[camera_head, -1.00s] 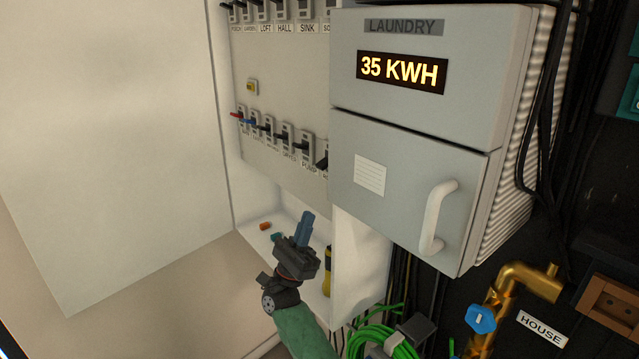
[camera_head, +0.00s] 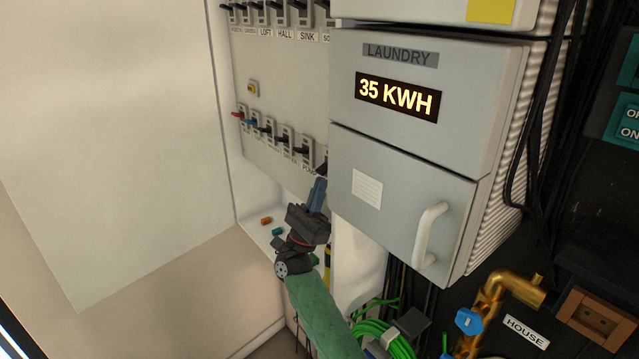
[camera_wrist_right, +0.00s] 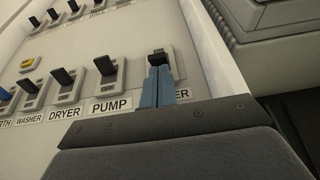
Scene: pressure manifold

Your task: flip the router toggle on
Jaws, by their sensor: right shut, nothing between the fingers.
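The breaker panel (camera_head: 275,95) holds rows of black toggles. The router toggle (camera_head: 323,165) is the rightmost of the lower row, partly cut off by the grey meter box in the head view. In the wrist view its black lever (camera_wrist_right: 157,55) stands just beyond my fingertips, and its label, ending in "ER", is partly hidden behind them. My right gripper (camera_head: 317,192) is shut and empty, its blue fingers pointing up just below this toggle. In the wrist view the fingertips (camera_wrist_right: 160,72) overlap the lever's lower end; I cannot tell whether they touch. My left gripper is not in view.
The pump toggle (camera_wrist_right: 105,68) is immediately left of it, then the dryer toggle (camera_wrist_right: 65,80). The laundry meter box (camera_head: 410,190) juts out close on the right. Small orange (camera_head: 266,220) and teal pieces lie on the cabinet floor. An open white door (camera_head: 110,130) stands left.

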